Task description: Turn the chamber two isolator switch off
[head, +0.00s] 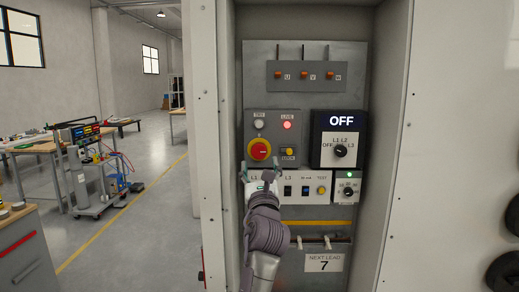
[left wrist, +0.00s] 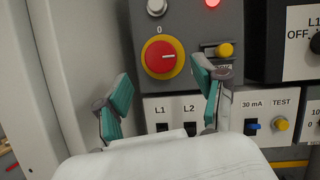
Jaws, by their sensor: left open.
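The isolator switch is a red rotary knob on a round yellow plate (head: 260,149), on a grey panel inside the cabinet. It also shows in the left wrist view (left wrist: 163,58), with a "0" above it and a pale mark lying roughly level on the knob. A red lamp (head: 287,125) labelled LIVE is lit up and to its right. My left gripper (head: 262,168) is open and empty, just below the knob. In the left wrist view its teal fingers (left wrist: 162,88) stand apart, below and to either side of the knob. My right gripper is not in view.
A yellow lock tab (left wrist: 224,50) sits right of the knob. A black OFF display with a selector (head: 340,150) is further right. Small breakers and a TEST button (head: 321,190) line the row below. Cabinet side walls (head: 226,90) close in the space.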

